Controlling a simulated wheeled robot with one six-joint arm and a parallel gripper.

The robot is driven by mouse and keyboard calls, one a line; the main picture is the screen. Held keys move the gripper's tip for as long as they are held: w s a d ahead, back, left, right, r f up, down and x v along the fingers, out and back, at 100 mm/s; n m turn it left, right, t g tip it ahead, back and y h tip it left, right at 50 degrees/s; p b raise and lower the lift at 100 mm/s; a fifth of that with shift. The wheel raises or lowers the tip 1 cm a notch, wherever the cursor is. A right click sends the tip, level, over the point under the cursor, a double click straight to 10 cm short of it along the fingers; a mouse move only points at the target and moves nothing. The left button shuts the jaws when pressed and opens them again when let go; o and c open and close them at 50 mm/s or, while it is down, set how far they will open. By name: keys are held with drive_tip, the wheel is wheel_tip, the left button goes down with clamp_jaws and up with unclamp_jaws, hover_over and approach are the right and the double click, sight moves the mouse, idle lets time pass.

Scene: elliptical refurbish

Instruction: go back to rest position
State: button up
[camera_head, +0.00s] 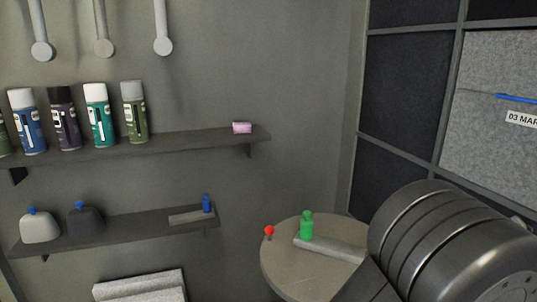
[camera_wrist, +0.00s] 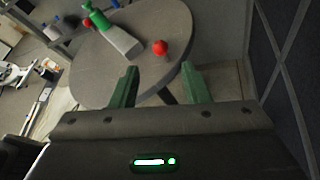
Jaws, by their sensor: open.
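My gripper (camera_wrist: 160,88) shows in the wrist view with its two green fingers apart and nothing between them. It is near the edge of a round grey table (camera_head: 283,262). In the head view my arm's large dark link fills the lower right, and the gripper is out of that view. On the table stand a green bottle (camera_head: 307,227) and a red ball-like object (camera_head: 269,231), beside a pale flat bar (camera_head: 328,249). The wrist view also shows the green bottle (camera_wrist: 100,20), the bar (camera_wrist: 122,42), a red ball (camera_wrist: 160,47) and another red object (camera_wrist: 87,22).
An upper shelf (camera_head: 190,140) holds several spray cans (camera_head: 97,115) and a pink block (camera_head: 242,128). A lower shelf (camera_head: 135,228) holds two jugs and a small blue bottle (camera_head: 206,203). A dark panelled wall (camera_head: 403,95) stands at the right. Floor shows beyond the table.

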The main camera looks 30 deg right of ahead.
drive_tip(key=b+x, duration=0.1)
drive_tip(key=x, duration=0.9)
drive_tip(key=shift+w+f, duration=0.1)
drive_tip(key=shift+f, duration=0.05)
drive_tip(key=shift+s+a+m+h, duration=0.6)
drive_tip(key=shift+s+h, duration=0.1)
drive_tip(key=shift+h, duration=0.2)
